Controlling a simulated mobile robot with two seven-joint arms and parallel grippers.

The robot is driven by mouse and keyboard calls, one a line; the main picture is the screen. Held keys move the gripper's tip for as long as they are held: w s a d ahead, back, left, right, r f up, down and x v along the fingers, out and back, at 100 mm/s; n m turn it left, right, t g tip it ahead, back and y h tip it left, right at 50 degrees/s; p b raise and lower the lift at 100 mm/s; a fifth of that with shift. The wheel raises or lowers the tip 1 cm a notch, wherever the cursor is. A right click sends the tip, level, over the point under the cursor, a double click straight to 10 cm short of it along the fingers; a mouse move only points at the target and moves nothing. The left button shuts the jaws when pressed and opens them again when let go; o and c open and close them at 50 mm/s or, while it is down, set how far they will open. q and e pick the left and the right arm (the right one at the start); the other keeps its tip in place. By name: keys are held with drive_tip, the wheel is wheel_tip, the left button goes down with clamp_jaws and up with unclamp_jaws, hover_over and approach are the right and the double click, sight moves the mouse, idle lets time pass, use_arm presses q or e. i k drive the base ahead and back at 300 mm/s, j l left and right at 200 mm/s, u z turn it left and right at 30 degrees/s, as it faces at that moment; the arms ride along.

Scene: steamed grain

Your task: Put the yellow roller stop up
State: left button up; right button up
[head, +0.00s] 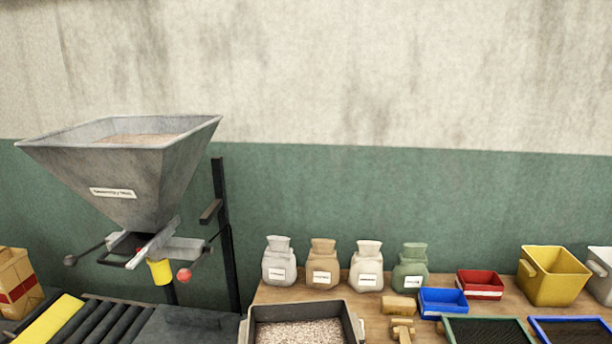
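A flat yellow bar (48,320) lies along the left side of the dark rollers (105,322) at the lower left; it looks like the roller stop. Its near end is cut off by the picture's bottom edge, and I cannot tell whether it is up or down. A separate yellow piece (160,272) hangs below the grey hopper's outlet, beside a red knob (184,275). Neither of my grippers shows in the head view.
A grain-filled hopper (150,185) overhangs the rollers, on a dark post (221,185). A wooden table (262,292) holds a tray of grain (249,318), several sacks, coloured bins and a yellow tub (555,278). A tan bag (14,278) stands far left.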

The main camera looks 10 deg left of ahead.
sight(47, 325)
drive_tip(key=u, duration=2.25)
drive_tip(key=i+j+u, duration=0.15)
drive_tip(key=u, duration=0.3)
drive_tip(key=i+u, duration=0.4)
drive_tip(key=i, duration=2.45)
drive_tip(key=i+j+z, duration=0.1)
drive_tip(key=i, duration=1.15)
drive_tip(key=i+j, duration=0.15)
drive_tip(key=i, duration=1.05)
drive_tip(key=z, duration=0.4)
drive_tip(key=i+z, duration=0.1)
drive_tip(key=z, duration=0.3)
drive_tip(key=j+z, duration=0.1)
drive_tip(key=z, duration=0.3)
drive_tip(key=i+z, duration=0.1)
drive_tip(key=z, duration=0.3)
